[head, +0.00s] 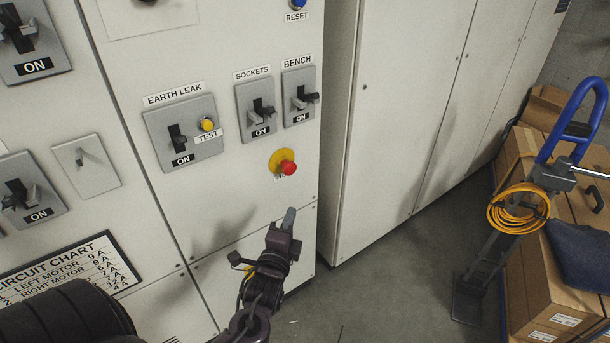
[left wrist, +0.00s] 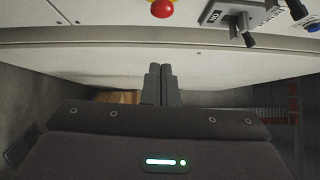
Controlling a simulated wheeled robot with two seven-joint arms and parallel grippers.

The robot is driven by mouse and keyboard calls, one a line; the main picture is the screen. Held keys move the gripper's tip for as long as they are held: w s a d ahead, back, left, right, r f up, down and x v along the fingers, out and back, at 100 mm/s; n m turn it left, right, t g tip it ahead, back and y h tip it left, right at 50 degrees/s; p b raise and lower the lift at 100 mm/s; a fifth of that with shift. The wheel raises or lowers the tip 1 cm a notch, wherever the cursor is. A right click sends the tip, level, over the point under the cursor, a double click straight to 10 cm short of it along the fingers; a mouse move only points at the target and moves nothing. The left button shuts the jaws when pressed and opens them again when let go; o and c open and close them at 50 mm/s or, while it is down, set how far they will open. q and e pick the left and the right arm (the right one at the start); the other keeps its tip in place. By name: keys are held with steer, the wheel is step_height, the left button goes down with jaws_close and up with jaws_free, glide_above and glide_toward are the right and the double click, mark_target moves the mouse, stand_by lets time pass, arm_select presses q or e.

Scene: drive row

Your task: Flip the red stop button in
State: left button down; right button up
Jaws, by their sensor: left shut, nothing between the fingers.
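The red stop button (head: 289,168) sticks out from a yellow round base (head: 277,160) low on the white panel, with a partly hidden label below it. In the left wrist view the red button (left wrist: 162,8) is at the top edge, partly cut off. My left gripper (head: 290,213) is shut and empty, below the button and apart from it. Its two closed fingers also show in the left wrist view (left wrist: 161,72), pointing toward the panel. My right gripper is not in view.
Above the button are the SOCKETS switch (head: 259,110), the BENCH switch (head: 300,98) and the EARTH LEAK switch with a yellow TEST button (head: 207,124). A blue hand truck (head: 568,125) with an orange cable (head: 517,209) stands by cardboard boxes (head: 545,270) at right. Floor between is clear.

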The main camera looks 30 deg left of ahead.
arm_select(q)
glide_toward(295, 170)
steer(key=w+d, duration=0.2)
steer(key=w, duration=0.2)
steer(key=shift+w+a+r+p, duration=0.1)
steer(key=shift+w+a+p, duration=0.15)
steer(key=shift+a, duration=0.4)
steer(key=shift+w+a+p, duration=0.2)
steer(key=shift+w+a, duration=0.05)
steer(key=shift+a, duration=0.35)
steer(key=shift+w+a+r+p, duration=0.1)
steer(key=shift+w+a+p, duration=0.15)
steer(key=shift+a, duration=0.4)
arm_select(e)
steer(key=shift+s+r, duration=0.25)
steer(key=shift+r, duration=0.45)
